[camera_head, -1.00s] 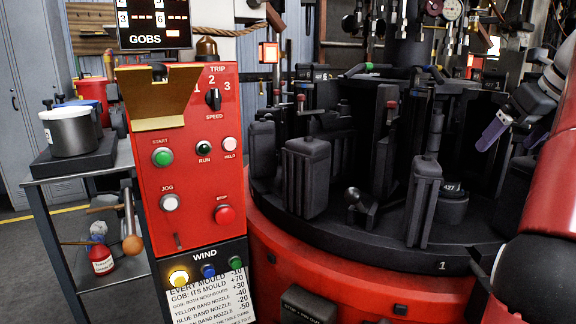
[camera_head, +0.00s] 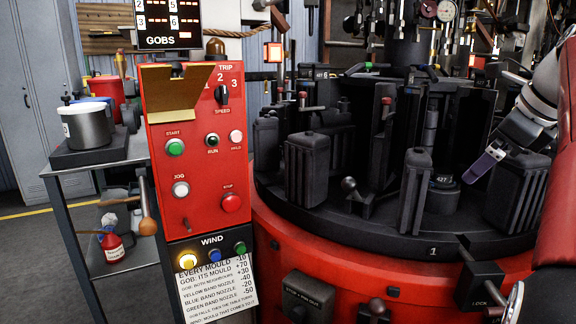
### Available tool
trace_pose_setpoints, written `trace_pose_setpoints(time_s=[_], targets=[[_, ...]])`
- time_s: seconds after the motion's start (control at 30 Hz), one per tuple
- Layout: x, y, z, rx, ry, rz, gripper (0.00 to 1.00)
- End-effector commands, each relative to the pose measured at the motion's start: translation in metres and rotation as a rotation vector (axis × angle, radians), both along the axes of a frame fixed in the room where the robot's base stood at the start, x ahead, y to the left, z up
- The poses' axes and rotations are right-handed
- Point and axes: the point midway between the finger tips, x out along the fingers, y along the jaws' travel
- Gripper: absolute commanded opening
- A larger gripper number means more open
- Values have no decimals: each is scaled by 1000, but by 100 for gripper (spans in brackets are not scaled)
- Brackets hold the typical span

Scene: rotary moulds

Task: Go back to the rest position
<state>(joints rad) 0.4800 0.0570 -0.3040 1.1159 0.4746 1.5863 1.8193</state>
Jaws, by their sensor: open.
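My gripper (camera_head: 488,162) is at the right side of the head view, over the right part of the rotary mould table. Its jaws are open, with purple-grey fingers pointing down and left. Nothing shows between them. The round mould table (camera_head: 330,228) has a black top on a red base and carries several dark mould blocks. One mould block (camera_head: 518,192) stands just below and right of my gripper. Another narrow block (camera_head: 413,190) stands to its left. My arm comes in from the right edge.
A red control panel (camera_head: 200,205) with buttons stands left of the table. A small cart (camera_head: 138,152) with a pot (camera_head: 87,124) is farther left. A black LOCK block (camera_head: 482,285) juts from the table's front right. Grey floor is open at lower left.

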Motion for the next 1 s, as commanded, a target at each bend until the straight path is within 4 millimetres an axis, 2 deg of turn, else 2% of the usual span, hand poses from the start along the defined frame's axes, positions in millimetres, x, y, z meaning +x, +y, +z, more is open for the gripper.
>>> trace_pose_setpoints(time_s=[0.17, 0.27, 0.37, 0.5, 0.6, 0.7, 0.8, 0.9, 1.0], targets=[[-14, 54, -32, -192, -17, 344, 95], [-29, 92, -61, -352, -29, 610, 95], [-49, 132, -98, -534, -39, 908, 95], [-86, 181, -159, -813, -53, 1356, 95], [-113, 207, -202, -1001, -60, 1653, 95], [-136, 222, -237, -1153, -63, 1890, 95], [-151, 229, -261, -1257, -65, 2049, 95], [-158, 232, -273, -1309, -64, 2130, 95], [-159, 233, -277, -1321, -63, 2153, 95]])
